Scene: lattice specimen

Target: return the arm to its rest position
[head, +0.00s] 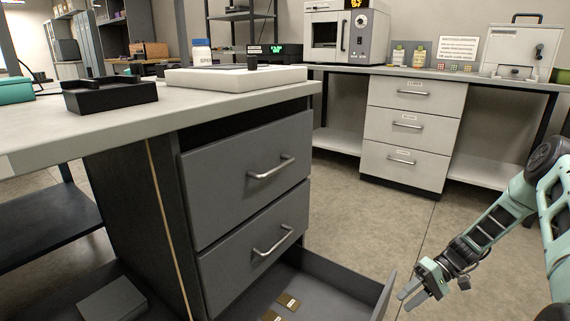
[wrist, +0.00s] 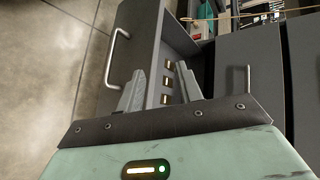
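My arm reaches in from the right side of the head view, its green and grey links bent downward. My gripper (head: 417,287) is by the front edge of the open bottom drawer (head: 341,278), to its right in the picture. In the wrist view my gripper (wrist: 161,75) has its two fingers apart, with nothing between them. Beyond the fingers, small brown-and-gold pieces (wrist: 167,83) lie in the open drawer. They also show on the drawer floor in the head view (head: 288,301).
The grey drawer cabinet (head: 245,180) stands under the workbench (head: 130,115), its upper two drawers shut. A black tray (head: 110,100) sits on the bench. A white drawer unit (head: 408,130) stands under the back counter. Open floor (head: 350,215) lies between.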

